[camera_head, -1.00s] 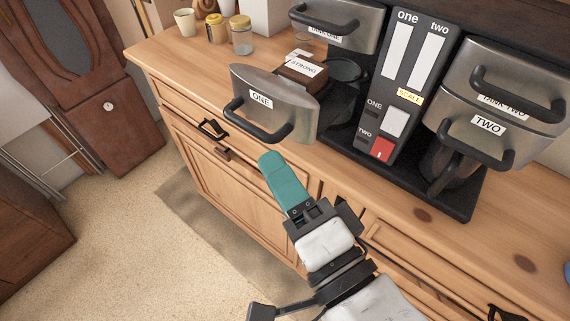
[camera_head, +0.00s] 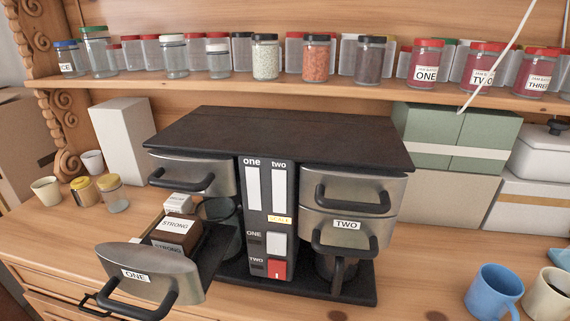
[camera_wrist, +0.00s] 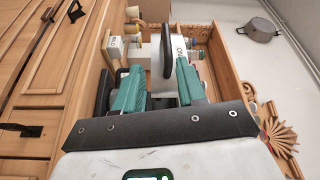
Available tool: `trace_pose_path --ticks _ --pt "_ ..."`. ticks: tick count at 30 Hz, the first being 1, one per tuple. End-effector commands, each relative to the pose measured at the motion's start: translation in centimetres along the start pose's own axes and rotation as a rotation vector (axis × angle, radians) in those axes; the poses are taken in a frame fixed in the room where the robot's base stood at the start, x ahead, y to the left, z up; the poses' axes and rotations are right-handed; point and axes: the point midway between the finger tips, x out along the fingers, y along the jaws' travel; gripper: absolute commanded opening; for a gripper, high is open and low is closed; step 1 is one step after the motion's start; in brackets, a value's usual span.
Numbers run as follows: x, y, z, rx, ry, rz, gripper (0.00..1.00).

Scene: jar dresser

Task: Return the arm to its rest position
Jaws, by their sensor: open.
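My gripper (camera_wrist: 160,80) shows in the wrist view as two teal fingers, spread apart. I see nothing held between them. The open drawer labelled ONE (camera_wrist: 178,48) shows beyond the fingertips there, with its dark handle; how far off it is I cannot tell. No part of my arm or gripper is visible in the head view. There, the drawer front ONE (camera_head: 134,273) is pulled out of the dark machine (camera_head: 265,220), and boxes labelled STRONG (camera_head: 174,225) sit in the drawer.
The machine stands on a wooden dresser (camera_head: 425,245) below a shelf of jars (camera_head: 265,57). Cups and small jars (camera_head: 84,190) stand at the left. A blue mug (camera_head: 492,292) and a cream mug (camera_head: 547,297) stand at the right front. Cabinet fronts (camera_wrist: 65,60) fill the wrist view's left.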

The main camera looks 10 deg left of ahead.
Motion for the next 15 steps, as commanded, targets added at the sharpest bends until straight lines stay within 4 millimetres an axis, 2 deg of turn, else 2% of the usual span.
trace_pose_path --ticks 5,6,8,9,11,15 --pt "-3.3 7.9 -3.6 -0.151 0.062 0.253 0.4" --pt "-4.7 10.2 -4.6 -0.191 0.07 0.333 0.4" --pt "-7.0 13.5 -5.9 -0.248 0.077 0.456 0.4" --pt "-8.7 15.6 -6.6 -0.282 0.075 0.538 0.4" --pt "-11.5 18.6 -7.5 -0.322 0.065 0.659 0.4" --pt "-18.9 24.8 -8.4 -0.378 0.005 0.935 0.4"
